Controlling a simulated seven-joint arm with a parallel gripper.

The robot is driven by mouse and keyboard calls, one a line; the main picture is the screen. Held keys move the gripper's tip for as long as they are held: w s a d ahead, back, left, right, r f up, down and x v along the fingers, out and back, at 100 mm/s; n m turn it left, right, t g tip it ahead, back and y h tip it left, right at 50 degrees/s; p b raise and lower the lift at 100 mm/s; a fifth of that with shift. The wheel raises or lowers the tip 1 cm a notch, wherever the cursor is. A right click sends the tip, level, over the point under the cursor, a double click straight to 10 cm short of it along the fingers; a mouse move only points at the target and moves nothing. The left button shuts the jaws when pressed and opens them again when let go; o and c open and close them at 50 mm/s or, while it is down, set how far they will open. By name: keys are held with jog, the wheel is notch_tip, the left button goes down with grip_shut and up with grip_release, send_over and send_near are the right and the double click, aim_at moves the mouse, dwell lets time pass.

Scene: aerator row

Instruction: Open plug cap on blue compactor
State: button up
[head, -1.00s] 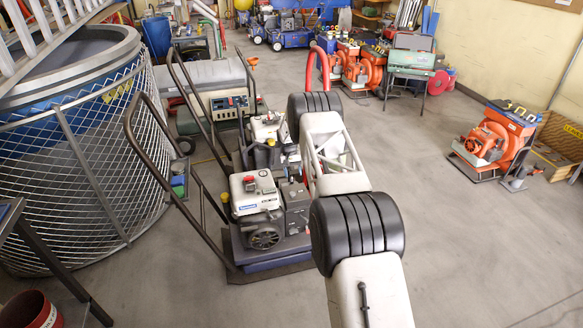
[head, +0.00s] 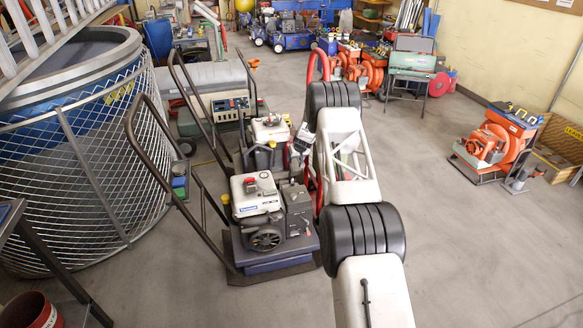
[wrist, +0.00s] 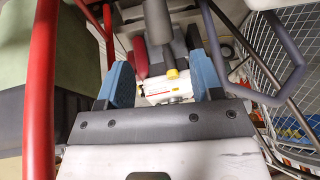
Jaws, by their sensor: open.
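The front compactor (head: 262,222) has a dark blue base, a white and grey engine and a red cap (head: 250,180) on top. A small yellow plug (head: 225,198) shows at its left side. My gripper (head: 295,152) is partly hidden behind my arm, above and right of the compactors. In the wrist view its two blue-grey fingers (wrist: 161,78) are apart with nothing gripped.
Another compactor (head: 268,137) stands just behind the front one. Red tubing (head: 324,62) rises beside my arm and runs close along the left in the wrist view. Dark handles (head: 160,170) stand left of the compactors, near a mesh-walled tank (head: 70,190).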

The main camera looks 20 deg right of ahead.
aim_at(291, 166)
jog(key=shift+f, duration=0.15)
jog(key=shift+x, duration=3.75)
jog(key=shift+a, duration=0.1)
grip_shut()
